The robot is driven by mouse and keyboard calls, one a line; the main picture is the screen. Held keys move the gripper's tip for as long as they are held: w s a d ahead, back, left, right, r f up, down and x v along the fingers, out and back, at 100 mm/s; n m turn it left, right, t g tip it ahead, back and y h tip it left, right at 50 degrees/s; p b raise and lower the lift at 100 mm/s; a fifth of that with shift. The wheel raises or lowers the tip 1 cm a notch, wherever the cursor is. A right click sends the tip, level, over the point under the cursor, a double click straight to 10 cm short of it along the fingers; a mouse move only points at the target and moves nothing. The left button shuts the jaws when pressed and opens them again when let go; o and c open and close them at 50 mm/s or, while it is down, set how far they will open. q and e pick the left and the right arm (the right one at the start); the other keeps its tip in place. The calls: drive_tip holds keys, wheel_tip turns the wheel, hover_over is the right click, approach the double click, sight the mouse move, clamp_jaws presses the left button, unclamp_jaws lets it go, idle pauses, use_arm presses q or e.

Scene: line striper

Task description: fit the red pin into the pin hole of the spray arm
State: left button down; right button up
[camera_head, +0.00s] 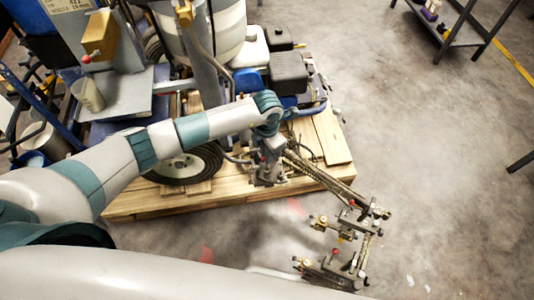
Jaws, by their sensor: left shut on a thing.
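My left gripper (268,180) points down beside the near end of the spray arm, over the right part of the wooden pallet. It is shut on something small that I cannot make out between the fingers. The spray arm (325,178) runs from beside the gripper out to the right, past the pallet edge, and carries brass and dark fittings. Small red knobs show on these fittings, one at its lower end (335,252). I cannot pick out the red pin for certain, and the pin hole is too small or hidden to see. My right gripper is out of view.
The line striper's engine (288,72) and white tank stand behind my left arm. Its black wheel (185,165) rests on the wooden pallet (140,205). A metal cup (88,94) stands on a grey shelf at left. The concrete floor at right is mostly clear; a dark rack (455,35) stands beyond.

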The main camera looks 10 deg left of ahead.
use_arm(q)
drive_tip(key=shift+f+b, duration=0.45)
drive_tip(key=shift+f, duration=0.1)
drive_tip(key=shift+a+f, duration=0.15)
drive_tip(key=shift+f, duration=0.1)
idle(0.9)
drive_tip(key=shift+s+a+f+b, duration=0.15)
drive_tip(key=shift+f+b, duration=0.15)
drive_tip(key=shift+b, duration=0.2)
drive_tip(key=shift+r, duration=0.35)
drive_tip(key=shift+r+p, duration=0.3)
drive_tip(key=shift+p, duration=0.1)
drive_tip(key=shift+r, duration=0.15)
drive_tip(key=shift+d+r, duration=0.2)
drive_tip(key=shift+d, duration=0.05)
drive_tip(key=shift+d, duration=0.1)
idle(0.4)
drive_tip(key=shift+f, duration=0.1)
idle(1.2)
